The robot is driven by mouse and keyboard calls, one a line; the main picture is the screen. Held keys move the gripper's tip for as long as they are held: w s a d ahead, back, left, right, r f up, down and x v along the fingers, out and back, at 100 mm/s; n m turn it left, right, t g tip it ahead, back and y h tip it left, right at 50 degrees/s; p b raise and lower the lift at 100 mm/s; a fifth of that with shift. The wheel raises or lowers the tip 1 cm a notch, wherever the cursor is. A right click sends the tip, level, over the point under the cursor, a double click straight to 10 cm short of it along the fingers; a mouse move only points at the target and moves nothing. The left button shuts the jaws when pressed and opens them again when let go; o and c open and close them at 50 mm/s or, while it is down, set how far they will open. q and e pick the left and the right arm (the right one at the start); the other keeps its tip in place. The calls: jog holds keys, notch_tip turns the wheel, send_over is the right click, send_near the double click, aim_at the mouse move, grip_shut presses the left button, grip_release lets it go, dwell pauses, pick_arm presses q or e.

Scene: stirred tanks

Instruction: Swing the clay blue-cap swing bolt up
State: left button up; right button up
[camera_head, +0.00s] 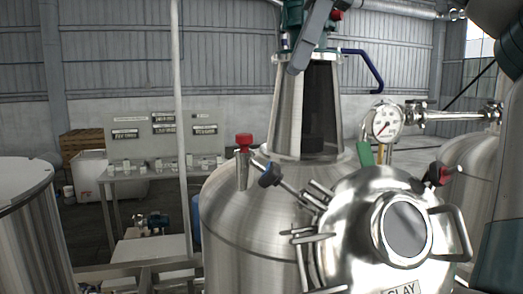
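The tank with the CLAY label (402,289) stands at the lower right, with a domed round lid (345,215) that has a sight glass (405,230). The blue-cap swing bolt (268,177) sticks out at the lid's left side. It is tilted, with its dark blue cap at the upper left and its shank running down right to a bracket near the lid rim. Nothing grips it. My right arm (505,235) shows at the right edge, well apart from the bolt. I cannot clearly make out its fingers. My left gripper is not seen.
A red-capped bolt (438,174) sits at the lid's right, near a bent handle (458,235). A red-knobbed fitting (244,145) stands close to the blue cap. A gauge (385,122) and a tall mixer housing (306,105) rise behind. Another tank (30,235) stands left.

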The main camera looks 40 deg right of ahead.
jog(key=f, duration=0.1)
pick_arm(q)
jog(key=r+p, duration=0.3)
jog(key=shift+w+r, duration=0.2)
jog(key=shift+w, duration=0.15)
pick_arm(e)
send_near(277, 179)
jog(key=w+a+f, duration=0.2)
jog(key=w+f, duration=0.1)
jog(key=w+a+f, duration=0.1)
jog(key=w+f, duration=0.1)
jog(key=shift+w+a+f, duration=0.1)
jog(key=shift+a+f, duration=0.05)
grip_shut()
dwell(1.1)
